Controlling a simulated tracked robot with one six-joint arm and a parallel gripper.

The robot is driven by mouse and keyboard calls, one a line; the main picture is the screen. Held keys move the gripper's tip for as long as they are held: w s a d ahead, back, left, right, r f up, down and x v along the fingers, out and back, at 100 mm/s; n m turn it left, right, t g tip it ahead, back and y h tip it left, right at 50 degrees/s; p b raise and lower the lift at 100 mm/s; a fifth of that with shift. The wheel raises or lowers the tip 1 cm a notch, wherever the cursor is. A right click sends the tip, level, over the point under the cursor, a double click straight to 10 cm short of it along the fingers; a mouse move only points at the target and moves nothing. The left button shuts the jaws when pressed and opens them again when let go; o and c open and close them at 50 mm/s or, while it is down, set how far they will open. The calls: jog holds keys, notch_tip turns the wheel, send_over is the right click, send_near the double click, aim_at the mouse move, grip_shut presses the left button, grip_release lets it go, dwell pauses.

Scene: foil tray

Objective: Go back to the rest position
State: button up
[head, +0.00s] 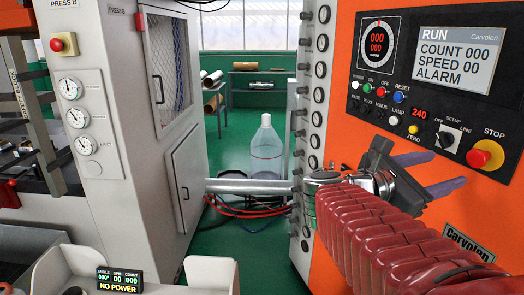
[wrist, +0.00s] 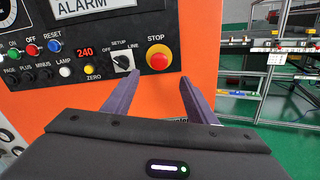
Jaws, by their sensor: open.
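My gripper (head: 433,174) is at the right in the head view, in front of the orange control panel (head: 345,125). Its two dark purple fingers are apart, with nothing between them. In the wrist view my gripper (wrist: 154,92) is open too, its fingers pointing at the lower part of the panel. The red stop button (wrist: 159,60) on its yellow base shows just above and between the fingertips. The setup/line selector knob (wrist: 122,63) is to its left. I cannot tell whether a fingertip touches the panel.
A press cabinet (head: 183,110) with gauges stands at the left. A clear bottle (head: 266,150) stands in the gap, with a metal pipe (head: 250,187) and red hoses (head: 245,210) nearer. Shelving (wrist: 288,60) stands right in the wrist view. Green floor shows between the machines.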

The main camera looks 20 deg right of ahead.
jog(key=shift+a, duration=0.4)
dwell(0.4)
jog(key=a+f+m+t+y, duration=0.1)
jog(key=a+f+m+y, duration=0.25)
jog(key=f, duration=0.25)
jog(key=w+a+f+m+y, duration=0.1)
jog(key=a+f+m+y, duration=0.25)
jog(key=f, duration=0.35)
jog(key=a+f+m+t+y, duration=0.1)
jog(key=a+f+m+y, duration=0.1)
jog(key=a+f+m, duration=0.3)
jog(key=w+a+f+m+t+y, duration=0.1)
jog(key=a+y, duration=0.3)
jog(key=a, duration=0.7)
jog(key=w+a+f+m+t+y, duration=0.1)
jog(key=a+f+t+y, duration=0.2)
jog(key=a, duration=0.8)
jog(key=shift+w+a+f+t+y, duration=0.25)
jog(key=shift+a+f+t+y, duration=0.15)
jog(key=shift+y, duration=0.6)
jog(key=shift+c, duration=0.4)
